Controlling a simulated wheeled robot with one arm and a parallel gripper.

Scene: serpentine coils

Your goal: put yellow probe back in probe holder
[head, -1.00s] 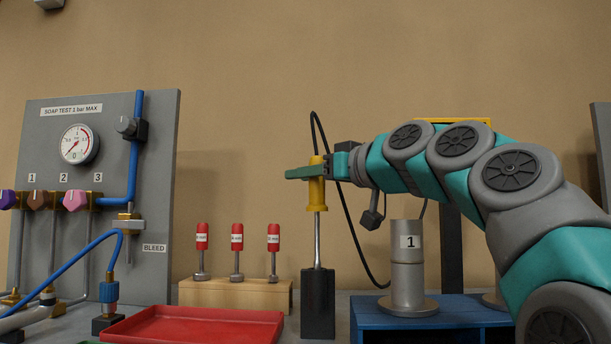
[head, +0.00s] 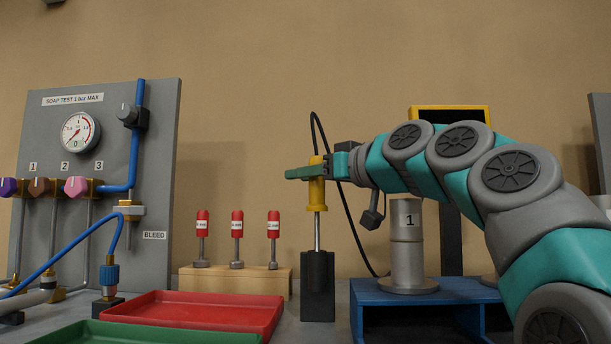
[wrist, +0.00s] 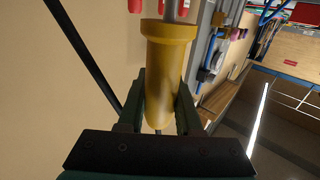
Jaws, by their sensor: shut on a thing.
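The yellow probe (head: 316,190) hangs upright in the head view, with a thin metal shaft below its yellow handle. My gripper (head: 305,172) is shut on the handle; in the wrist view both fingers flank the yellow handle (wrist: 168,65). The black probe holder (head: 317,287) stands on the bench directly below. The shaft's lower end meets the holder's top and appears to go into it; its tip is hidden. A length of bare shaft shows between the handle and the holder.
A blue stand (head: 425,302) with a grey cylinder marked 1 (head: 407,250) is close right of the holder. Left are a wooden block (head: 235,282) with red-topped pins, a red tray (head: 195,312) and a green tray (head: 150,334). A black cable (head: 345,215) hangs behind.

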